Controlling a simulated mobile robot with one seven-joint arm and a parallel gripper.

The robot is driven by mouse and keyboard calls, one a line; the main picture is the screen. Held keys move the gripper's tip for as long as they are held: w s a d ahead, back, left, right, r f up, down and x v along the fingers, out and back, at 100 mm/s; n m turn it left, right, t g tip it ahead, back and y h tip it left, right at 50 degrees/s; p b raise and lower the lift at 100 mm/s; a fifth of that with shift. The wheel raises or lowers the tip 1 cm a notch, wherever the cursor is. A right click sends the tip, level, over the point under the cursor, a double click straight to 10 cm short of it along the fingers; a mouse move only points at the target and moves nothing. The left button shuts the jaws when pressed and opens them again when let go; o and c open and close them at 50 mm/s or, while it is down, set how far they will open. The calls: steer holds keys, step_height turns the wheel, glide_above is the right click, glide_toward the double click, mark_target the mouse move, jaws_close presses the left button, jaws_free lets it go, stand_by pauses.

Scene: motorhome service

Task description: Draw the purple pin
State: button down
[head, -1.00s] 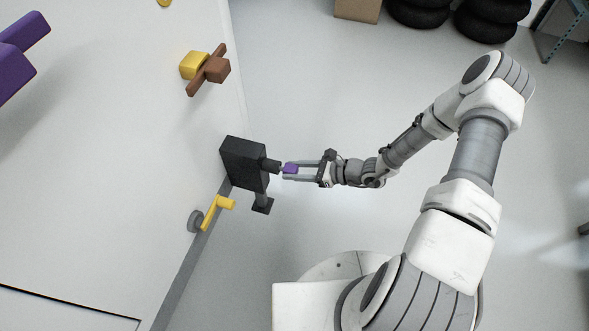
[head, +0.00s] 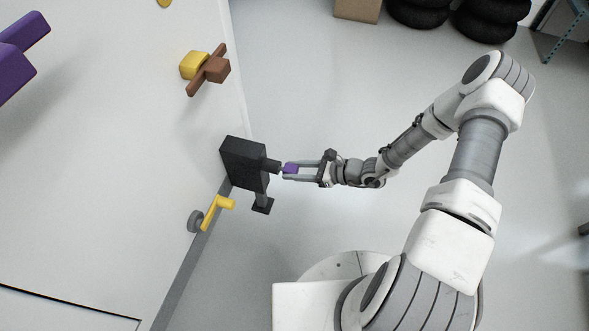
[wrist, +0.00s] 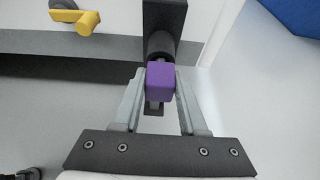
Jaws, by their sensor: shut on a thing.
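The purple pin (head: 291,168) shows as a small purple block at the end of the black stub on a dark block (head: 243,162) fixed to the white vehicle wall. My gripper (head: 287,170) reaches it from the right, with its two fingers on either side of it. In the wrist view the purple pin (wrist: 160,81) sits between the fingertips of my gripper (wrist: 160,100), in front of the black cylinder (wrist: 160,46). The gripper is shut on the pin. Any shaft of the pin inside the black part is hidden.
A yellow crank handle (head: 217,210) sits low on the wall beside the dark block. A brown and yellow latch (head: 207,69) is higher up, and a large purple part (head: 20,60) juts out at the left.

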steer(key=s+d, duration=0.2)
steer(key=d, duration=0.4)
stand_by(0.6)
stand_by(0.5)
steer(key=w+d+r+m+t+p, duration=0.1)
steer(key=r+p, duration=0.5)
steer(key=r, duration=0.6)
steer(key=w+d+r+m+t+h+p, duration=0.1)
steer(key=w+d+r+p, duration=0.2)
steer(key=r+p, duration=0.4)
steer(key=w+d+r+m+t+p, duration=0.1)
steer(key=r+p, duration=0.5)
steer(key=r, duration=1.3)
steer(key=shift+w+d+r+h, duration=0.2)
steer(key=shift+w+d+h, duration=0.15)
steer(key=shift+w, duration=0.5)
steer(key=shift+f, duration=0.1)
